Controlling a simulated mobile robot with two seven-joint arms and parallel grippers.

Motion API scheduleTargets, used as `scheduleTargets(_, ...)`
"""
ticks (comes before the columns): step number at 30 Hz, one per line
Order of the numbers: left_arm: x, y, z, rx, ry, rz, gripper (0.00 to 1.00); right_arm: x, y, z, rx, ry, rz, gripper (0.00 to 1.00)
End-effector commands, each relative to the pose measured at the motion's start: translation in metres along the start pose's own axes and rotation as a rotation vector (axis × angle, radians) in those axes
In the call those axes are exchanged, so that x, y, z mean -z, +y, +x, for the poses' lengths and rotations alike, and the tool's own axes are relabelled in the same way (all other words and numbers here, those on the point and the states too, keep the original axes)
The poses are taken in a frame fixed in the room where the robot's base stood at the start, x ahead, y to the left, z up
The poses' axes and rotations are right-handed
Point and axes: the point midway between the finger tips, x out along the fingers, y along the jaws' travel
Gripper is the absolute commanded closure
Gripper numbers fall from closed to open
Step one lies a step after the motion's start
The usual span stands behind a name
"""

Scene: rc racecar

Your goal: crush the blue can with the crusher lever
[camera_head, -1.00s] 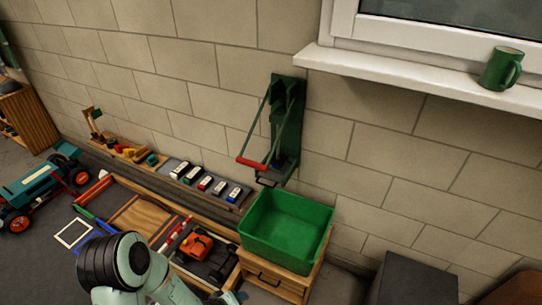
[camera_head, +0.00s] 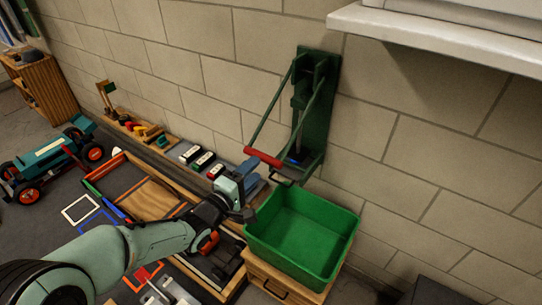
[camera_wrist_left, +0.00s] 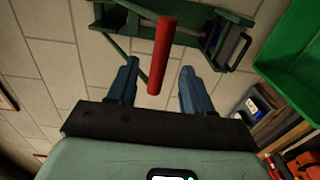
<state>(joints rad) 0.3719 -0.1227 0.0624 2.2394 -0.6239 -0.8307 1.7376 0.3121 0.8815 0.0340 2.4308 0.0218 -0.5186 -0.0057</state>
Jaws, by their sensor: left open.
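The green can crusher (camera_head: 318,110) is fixed to the block wall, its lever arms (camera_head: 268,112) hanging down to a red handle (camera_head: 263,158). A small patch of blue (camera_head: 291,161) shows low in the crusher, probably the blue can; most of it is hidden. My left gripper (camera_head: 254,182) is open, just below and left of the handle in the head view. In the left wrist view the red handle (camera_wrist_left: 161,55) lies ahead, lined up with the gap between the two blue fingers (camera_wrist_left: 157,85); neither finger is seen closed on it. My right gripper is not in view.
A green bin (camera_head: 300,238) stands on a wooden drawer unit (camera_head: 268,283) below the crusher. A window sill (camera_head: 440,38) juts out at upper right. Small cars (camera_head: 202,162) line a ledge at the wall's foot. A teal racecar (camera_head: 45,158) stands at far left.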

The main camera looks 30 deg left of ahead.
Motion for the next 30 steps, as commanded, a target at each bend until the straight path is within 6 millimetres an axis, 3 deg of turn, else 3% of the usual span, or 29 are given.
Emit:
scheduleTargets(6,-0.001,-0.003,0.048,0.0,-0.002,-0.001,0.49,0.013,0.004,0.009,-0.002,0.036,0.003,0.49)
scheduleTargets(12,0.0,-0.002,0.075,0.001,0.0,0.0,0.49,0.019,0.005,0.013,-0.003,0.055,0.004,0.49)
scheduleTargets(25,0.0,-0.001,0.084,0.002,0.0,0.0,0.49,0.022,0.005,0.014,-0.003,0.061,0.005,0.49)
scheduleTargets(30,0.0,-0.001,0.084,0.002,0.0,0.0,1.0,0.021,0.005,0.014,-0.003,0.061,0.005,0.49)
